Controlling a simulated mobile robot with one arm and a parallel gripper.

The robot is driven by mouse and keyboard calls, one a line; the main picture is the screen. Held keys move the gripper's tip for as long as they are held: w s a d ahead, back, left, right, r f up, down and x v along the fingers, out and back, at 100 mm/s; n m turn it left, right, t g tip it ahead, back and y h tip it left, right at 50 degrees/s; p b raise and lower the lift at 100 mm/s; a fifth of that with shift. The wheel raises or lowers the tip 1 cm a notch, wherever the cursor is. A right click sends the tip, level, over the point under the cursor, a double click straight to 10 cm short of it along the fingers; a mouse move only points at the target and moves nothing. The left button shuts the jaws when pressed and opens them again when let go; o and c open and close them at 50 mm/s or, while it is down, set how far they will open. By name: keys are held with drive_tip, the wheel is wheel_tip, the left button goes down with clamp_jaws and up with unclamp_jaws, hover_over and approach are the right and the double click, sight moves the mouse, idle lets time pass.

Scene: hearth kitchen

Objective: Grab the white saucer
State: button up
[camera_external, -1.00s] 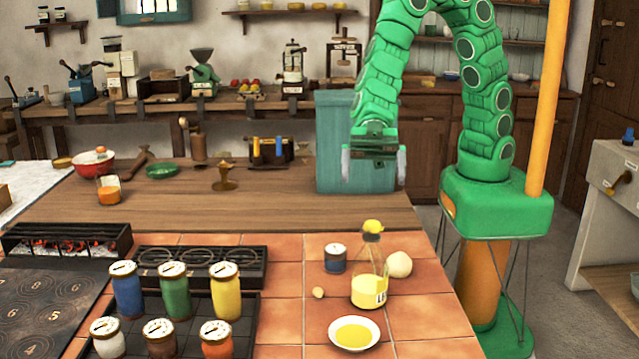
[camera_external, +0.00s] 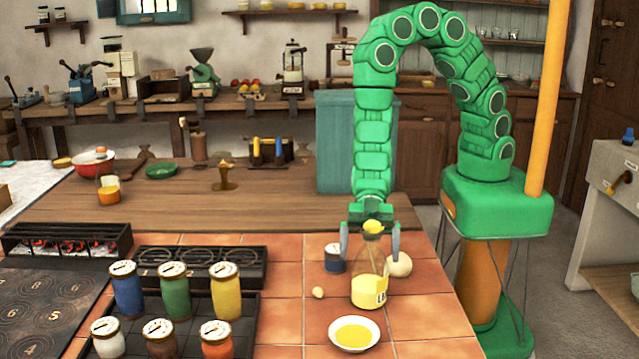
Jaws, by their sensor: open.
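The white saucer (camera_external: 354,347) sits on the terracotta tiles near the front edge of the picture, with a yellow liquid or filling inside it. My gripper (camera_external: 370,248) is open and points down, with its two fingers apart. In the picture it lies above and behind the saucer, at the upper part of the oil bottle (camera_external: 369,289). The yellow-capped bottle shows between the fingers, but I cannot tell whether it stands between them or in front. Nothing is visibly held.
A small dark jar (camera_external: 334,258), a pale round ball (camera_external: 399,265) and a small egg-like piece (camera_external: 318,292) lie near the bottle. Several lidded jars (camera_external: 174,291) stand on the left. Tiles right of the saucer are clear.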

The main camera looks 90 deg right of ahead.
sight(372, 222)
drive_tip(key=shift+x, duration=0.9)
drive_tip(key=shift+a+f, duration=0.95)
drive_tip(key=shift+a, duration=0.3)
drive_tip(key=shift+x, duration=1.1)
drive_tip(key=shift+w, duration=0.15)
drive_tip(key=c, duration=1.5)
drive_tip(key=shift+r, duration=0.3)
drive_tip(key=shift+r, duration=4.7)
drive_tip(key=shift+r, duration=0.1)
